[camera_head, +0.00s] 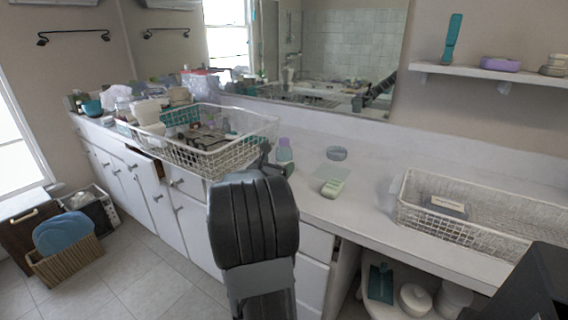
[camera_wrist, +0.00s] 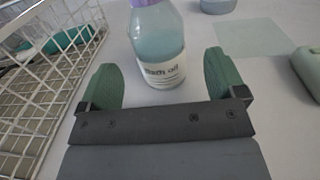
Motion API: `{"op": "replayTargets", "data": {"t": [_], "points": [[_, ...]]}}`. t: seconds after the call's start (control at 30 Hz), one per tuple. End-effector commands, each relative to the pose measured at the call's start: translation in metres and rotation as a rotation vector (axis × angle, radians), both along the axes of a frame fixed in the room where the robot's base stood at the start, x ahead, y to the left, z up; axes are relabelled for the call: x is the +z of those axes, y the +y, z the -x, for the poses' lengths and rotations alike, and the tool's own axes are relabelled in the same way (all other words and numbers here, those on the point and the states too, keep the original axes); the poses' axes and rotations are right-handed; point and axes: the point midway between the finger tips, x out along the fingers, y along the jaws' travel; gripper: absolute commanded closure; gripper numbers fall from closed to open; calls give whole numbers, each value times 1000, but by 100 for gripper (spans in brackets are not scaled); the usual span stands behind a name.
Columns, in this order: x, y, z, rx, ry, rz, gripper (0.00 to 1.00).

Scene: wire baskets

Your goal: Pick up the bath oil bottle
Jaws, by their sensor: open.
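The bath oil bottle (camera_wrist: 158,45) stands upright on the white counter, with pale blue-green contents, a purple cap and a white label. In the head view the bottle (camera_head: 284,152) is just right of the large wire basket. In the wrist view my gripper (camera_wrist: 168,85) is open, its two green fingers on either side of the bottle's near lower part, with gaps visible at both sides. In the head view my gripper (camera_head: 276,166) is mostly hidden behind my dark arm, close to the bottle.
A large white wire basket (camera_head: 214,160) holding various items stands left of the bottle. A green item (camera_head: 332,188), a pale flat square (camera_head: 331,172) and a round grey container (camera_head: 337,153) lie to the right. Another wire basket (camera_head: 480,226) stands farther right. Bare counter lies between.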

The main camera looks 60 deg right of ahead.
Motion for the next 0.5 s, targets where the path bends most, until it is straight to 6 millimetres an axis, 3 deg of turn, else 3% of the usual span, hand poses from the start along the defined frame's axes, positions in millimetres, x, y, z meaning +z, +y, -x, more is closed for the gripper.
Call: {"op": "replayTargets", "data": {"t": [0.5], "points": [[3,-51,-4,0,-1,0,11]]}}
